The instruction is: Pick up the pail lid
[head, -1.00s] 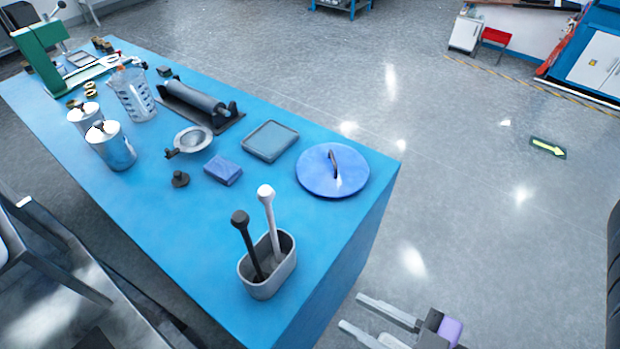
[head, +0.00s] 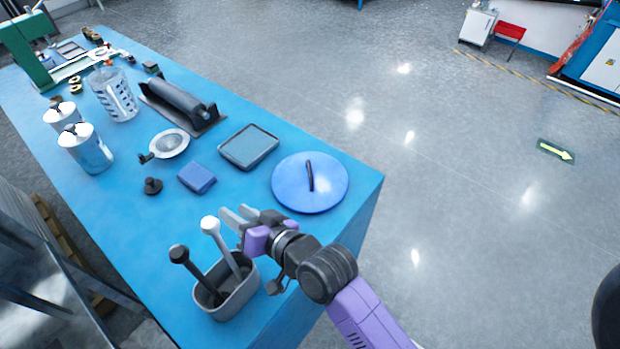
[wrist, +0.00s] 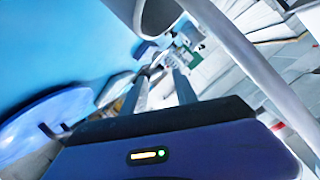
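The pail lid (head: 290,186) is a round blue disc with a thin dark handle on top, lying flat near the right edge of the blue table. In the wrist view a blue disc that looks like the lid (wrist: 50,112) is at the left edge, partly cut off. My gripper (head: 235,212) is left of and nearer than the lid, above the table beside the white-knobbed tool. Its fingers are apart with nothing seen between them, and they also show in the wrist view (wrist: 159,86). The lid's handle is clear of my fingers.
A grey holder (head: 237,300) with a white-knobbed tool (head: 222,245) and a black-knobbed tool (head: 196,273) stands close to my gripper. A grey tray (head: 249,147) and a blue block (head: 197,177) lie beyond. Roller, jug and canisters are further back.

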